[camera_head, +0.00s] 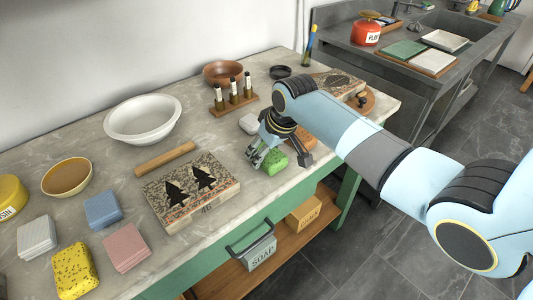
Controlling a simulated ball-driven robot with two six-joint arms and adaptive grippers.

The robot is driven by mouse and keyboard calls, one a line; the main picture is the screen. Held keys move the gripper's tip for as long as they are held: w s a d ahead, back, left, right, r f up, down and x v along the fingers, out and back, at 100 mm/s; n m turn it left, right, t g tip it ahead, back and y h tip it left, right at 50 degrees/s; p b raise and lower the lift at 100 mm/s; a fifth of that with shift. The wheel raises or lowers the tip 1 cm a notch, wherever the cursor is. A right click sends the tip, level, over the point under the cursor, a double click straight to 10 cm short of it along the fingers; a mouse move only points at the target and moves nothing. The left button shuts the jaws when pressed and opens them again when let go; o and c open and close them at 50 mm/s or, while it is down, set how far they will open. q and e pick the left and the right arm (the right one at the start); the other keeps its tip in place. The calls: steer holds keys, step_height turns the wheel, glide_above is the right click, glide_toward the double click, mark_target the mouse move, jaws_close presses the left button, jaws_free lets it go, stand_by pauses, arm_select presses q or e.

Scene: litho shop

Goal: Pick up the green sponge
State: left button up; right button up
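The green sponge (275,163) lies on the worktop near its front edge, partly hidden by my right gripper. My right gripper (281,158) comes in from the right and points down over the sponge. Its fingers are spread, one at the sponge's left side and one to its right. A gap shows between the right finger and the sponge. Whether the left finger touches the sponge I cannot tell. My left gripper is not in view.
An orange-brown block (301,137) and a pale grey block (249,123) lie close behind the gripper. A carved tree block (215,205) sits to the left. A wooden rack (234,104) with small bottles stands behind. A yellow sponge (75,271) lies front left.

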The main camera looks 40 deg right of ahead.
steer(key=shift+r, duration=0.45)
steer(key=v, duration=0.3)
steer(key=shift+w+d+r, duration=0.15)
steer(key=shift+d+r, duration=0.05)
steer(key=shift+r, duration=0.2)
steer(key=s+d+r, duration=0.4)
steer(key=s+r, duration=0.2)
steer(key=s, duration=0.4)
steer(key=shift+r, duration=0.25)
steer(key=o, duration=0.3)
steer(key=c, duration=0.3)
